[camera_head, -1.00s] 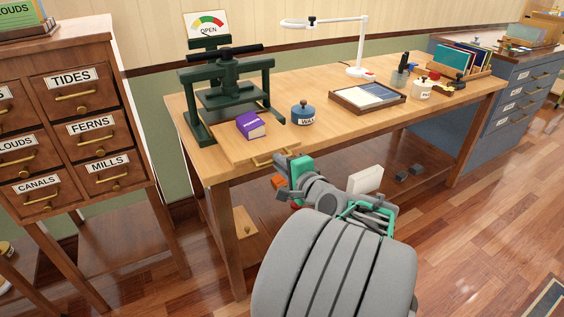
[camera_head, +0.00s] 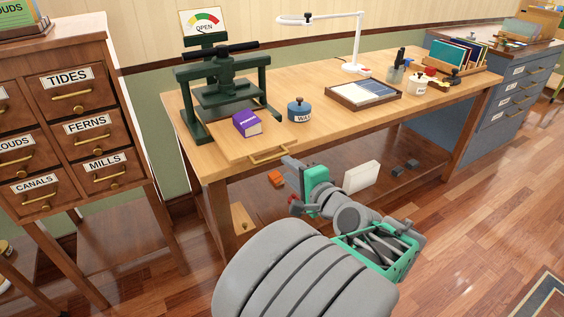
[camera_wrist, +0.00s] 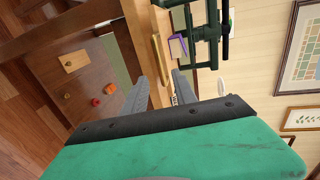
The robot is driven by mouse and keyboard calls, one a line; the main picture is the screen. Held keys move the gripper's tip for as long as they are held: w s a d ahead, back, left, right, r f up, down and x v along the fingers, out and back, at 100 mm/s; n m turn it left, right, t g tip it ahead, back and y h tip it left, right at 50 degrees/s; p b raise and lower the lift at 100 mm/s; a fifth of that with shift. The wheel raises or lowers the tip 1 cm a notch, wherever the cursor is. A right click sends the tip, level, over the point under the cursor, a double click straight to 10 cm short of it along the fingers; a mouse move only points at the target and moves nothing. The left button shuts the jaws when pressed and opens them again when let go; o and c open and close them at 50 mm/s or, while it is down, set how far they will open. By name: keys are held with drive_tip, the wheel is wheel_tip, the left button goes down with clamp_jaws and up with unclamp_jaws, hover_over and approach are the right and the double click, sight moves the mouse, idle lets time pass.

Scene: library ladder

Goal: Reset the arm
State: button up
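My gripper (camera_head: 294,168) is in front of the workbench (camera_head: 222,166), near its front edge and below the level of its top. In the wrist view my gripper (camera_wrist: 160,76) has its two grey fingers apart, with nothing held between them. The bench edge shows beyond the fingers. My arm reaches up from the bottom of the head view, bent at the wrist. No part of it visibly touches the bench.
On the bench stand a green press (camera_head: 219,93), a purple book (camera_head: 246,123), a blue wax tin (camera_head: 299,110), a tray (camera_head: 363,94) and a lamp (camera_head: 357,45). Blocks lie on the lower shelf. A drawer cabinet (camera_head: 78,115) stands left.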

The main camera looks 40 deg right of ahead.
drive_tip(key=shift+s+a+r, duration=0.1)
drive_tip(key=shift+s+a, duration=0.05)
drive_tip(key=shift+s, duration=0.35)
drive_tip(key=shift+w, duration=0.1)
drive_tip(key=w+a+r+n+g+y+p, duration=0.1)
drive_tip(key=w+a+n+g+y+p, duration=0.15)
drive_tip(key=a+n+p, duration=0.45)
drive_tip(key=w+a+r+n+g+y+p, duration=0.25)
drive_tip(key=a+n+g+p, duration=0.2)
drive_tip(key=a, duration=0.45)
drive_tip(key=s+a+r+n+g+h+p, duration=0.1)
drive_tip(key=s+a+r+n+g+p, duration=0.4)
drive_tip(key=s+a+r+n+p, duration=0.3)
drive_tip(key=a+r+n+p, duration=0.1)
drive_tip(key=a+p, duration=0.1)
drive_tip(key=shift+a+h+p, duration=0.3)
drive_tip(key=shift+h, duration=0.1)
